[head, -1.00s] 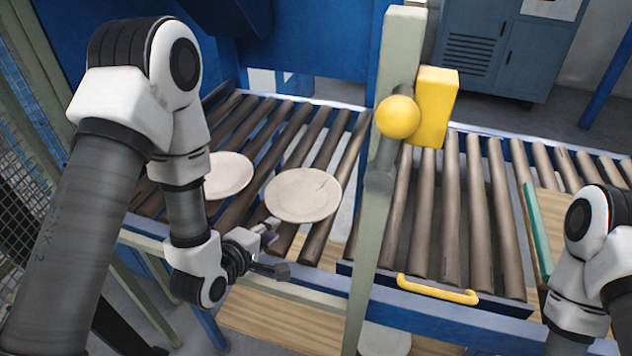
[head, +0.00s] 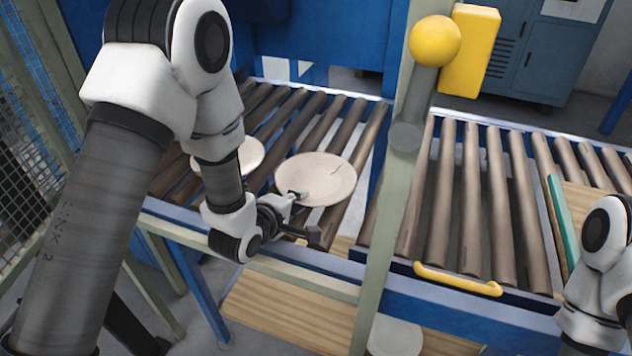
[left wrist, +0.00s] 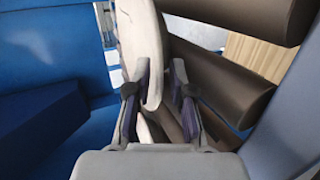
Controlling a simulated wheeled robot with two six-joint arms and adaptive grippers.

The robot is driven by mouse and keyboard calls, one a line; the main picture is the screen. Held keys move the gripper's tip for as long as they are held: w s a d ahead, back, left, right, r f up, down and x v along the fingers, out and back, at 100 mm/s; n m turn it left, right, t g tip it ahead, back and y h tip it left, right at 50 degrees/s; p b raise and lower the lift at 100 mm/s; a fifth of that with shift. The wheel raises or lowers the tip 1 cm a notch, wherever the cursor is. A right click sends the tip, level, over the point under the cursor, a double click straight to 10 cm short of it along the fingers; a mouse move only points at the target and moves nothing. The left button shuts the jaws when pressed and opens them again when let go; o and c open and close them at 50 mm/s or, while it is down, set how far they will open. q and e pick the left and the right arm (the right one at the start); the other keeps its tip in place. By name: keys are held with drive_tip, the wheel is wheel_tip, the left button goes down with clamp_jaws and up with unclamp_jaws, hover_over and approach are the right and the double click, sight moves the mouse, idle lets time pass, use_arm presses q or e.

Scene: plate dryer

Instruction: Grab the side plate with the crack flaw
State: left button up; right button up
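The side plate with a dark crack line near its right rim (head: 322,176) lies on the left roller conveyor in the head view. A second pale plate (head: 240,156) lies left of it, partly hidden by my left arm. My left gripper (head: 306,214) is at the cracked plate's front edge, and one fingertip overlaps the plate in the picture. In the left wrist view, a pale plate rim (left wrist: 152,85) stands between the two spread fingers of my left gripper (left wrist: 158,95). A gap shows beside the right finger. My right gripper is out of view.
A green post (head: 393,190) with a yellow ball (head: 435,41) and yellow box (head: 470,50) stands right of the plates. A yellow handle (head: 457,279) is on the right conveyor's front. A blue rail edges the rollers. A wooden board (head: 590,215) lies far right.

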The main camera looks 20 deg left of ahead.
use_arm(q)
clamp_jaws()
drive_tip(key=shift+r, duration=0.1)
